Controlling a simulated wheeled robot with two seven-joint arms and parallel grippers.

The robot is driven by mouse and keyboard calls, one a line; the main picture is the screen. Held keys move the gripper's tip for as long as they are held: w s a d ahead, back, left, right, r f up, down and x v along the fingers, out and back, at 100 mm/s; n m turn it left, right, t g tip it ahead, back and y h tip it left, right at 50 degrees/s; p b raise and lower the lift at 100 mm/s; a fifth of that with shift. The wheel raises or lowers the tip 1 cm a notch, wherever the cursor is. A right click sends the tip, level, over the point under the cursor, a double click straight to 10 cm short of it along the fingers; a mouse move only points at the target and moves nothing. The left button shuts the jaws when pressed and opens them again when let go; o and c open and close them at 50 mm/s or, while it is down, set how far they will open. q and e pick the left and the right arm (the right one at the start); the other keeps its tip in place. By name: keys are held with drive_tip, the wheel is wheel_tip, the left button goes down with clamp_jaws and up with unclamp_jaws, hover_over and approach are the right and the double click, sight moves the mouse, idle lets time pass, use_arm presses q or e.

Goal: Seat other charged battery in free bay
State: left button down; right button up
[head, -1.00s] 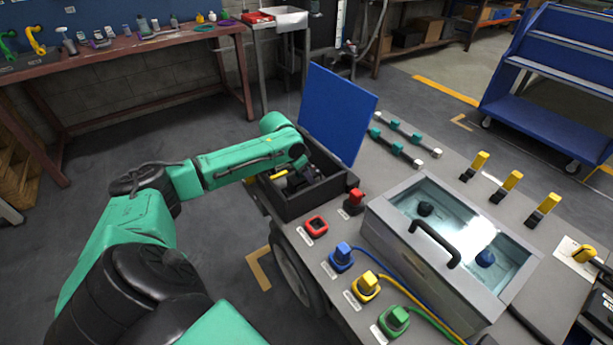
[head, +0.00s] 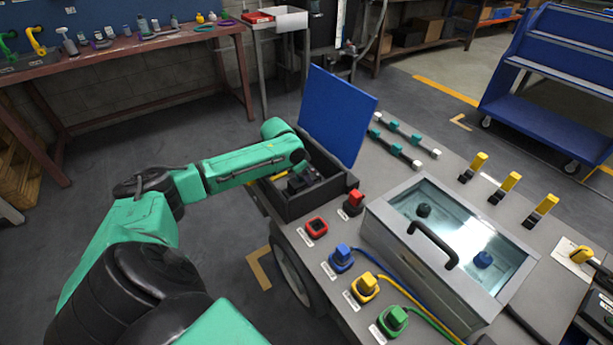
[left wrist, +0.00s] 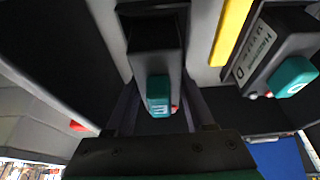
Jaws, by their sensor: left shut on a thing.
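The black battery box (head: 305,205) with its blue lid (head: 338,115) standing open is at the table's far left corner. My left gripper (head: 300,182) is down inside it, partly hidden by my forearm. In the left wrist view the gripper (left wrist: 158,118) is shut on a dark battery (left wrist: 155,55) with a teal tab marked with a letter. I cannot tell whether this battery is fully down in a bay. A second battery (left wrist: 268,45) with a teal end and white lettering stands to its right, past a yellow strip (left wrist: 230,30). My right gripper is not in view.
On the table are a metal case with a glass top (head: 400,260), a red plug (head: 353,203), a red socket (head: 316,227), and blue, yellow and green connectors with cables. Two teal-and-black bars lie behind the lid. Several yellow-topped pegs stand at the right.

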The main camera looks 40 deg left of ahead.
use_arm(q)
drive_tip(key=shift+s+d+f, duration=0.15)
drive_tip(key=shift+s+f, duration=0.15)
drive_tip(key=shift+f, duration=0.35)
drive_tip(key=shift+c, duration=1.6)
unclamp_jaws()
drive_tip(key=shift+o, duration=0.6)
drive_tip(key=shift+f, duration=0.1)
drive_tip(key=shift+s+f, duration=0.1)
drive_tip(key=shift+r, duration=0.55)
drive_tip(key=p+v, duration=0.1)
drive_tip(key=v, duration=1.3)
drive_tip(key=shift+a+r+p, duration=0.3)
